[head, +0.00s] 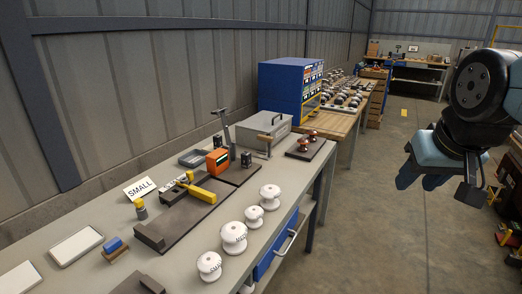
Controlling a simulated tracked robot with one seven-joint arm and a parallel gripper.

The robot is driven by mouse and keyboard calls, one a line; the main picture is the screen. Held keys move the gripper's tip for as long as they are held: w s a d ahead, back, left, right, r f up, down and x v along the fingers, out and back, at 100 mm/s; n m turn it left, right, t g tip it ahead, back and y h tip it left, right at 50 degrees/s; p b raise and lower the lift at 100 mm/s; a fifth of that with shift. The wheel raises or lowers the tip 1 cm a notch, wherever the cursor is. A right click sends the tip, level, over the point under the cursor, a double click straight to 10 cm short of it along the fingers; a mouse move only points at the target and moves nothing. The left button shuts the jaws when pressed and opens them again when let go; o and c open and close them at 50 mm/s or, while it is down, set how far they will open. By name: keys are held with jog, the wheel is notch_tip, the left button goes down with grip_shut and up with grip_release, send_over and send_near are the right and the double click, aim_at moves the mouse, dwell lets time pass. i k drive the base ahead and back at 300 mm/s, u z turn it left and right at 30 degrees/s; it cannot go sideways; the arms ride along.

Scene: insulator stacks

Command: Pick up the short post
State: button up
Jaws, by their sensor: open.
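Several white ribbed insulators stand in a row along the front edge of the grey bench (95,205). They are a near one (209,265), one with dark lettering (234,237), a smaller one (254,217) and a far one (270,196). I cannot tell for sure which of them is the short post; the third looks smallest. My gripper (438,188) hangs open and empty at the right, over the floor, well clear of the bench and insulators.
A dark tray (184,219) with a yellow-handled tool (197,190) lies behind the row. An orange device (218,161), a grey case (262,134) and a board with brown insulators (304,148) stand farther back. A blue drawer (271,257) sits under the edge. The aisle is open.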

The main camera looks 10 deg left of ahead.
aim_at(246, 157)
jog(key=u, duration=0.05)
jog(key=i, duration=0.85)
jog(key=u, duration=0.4)
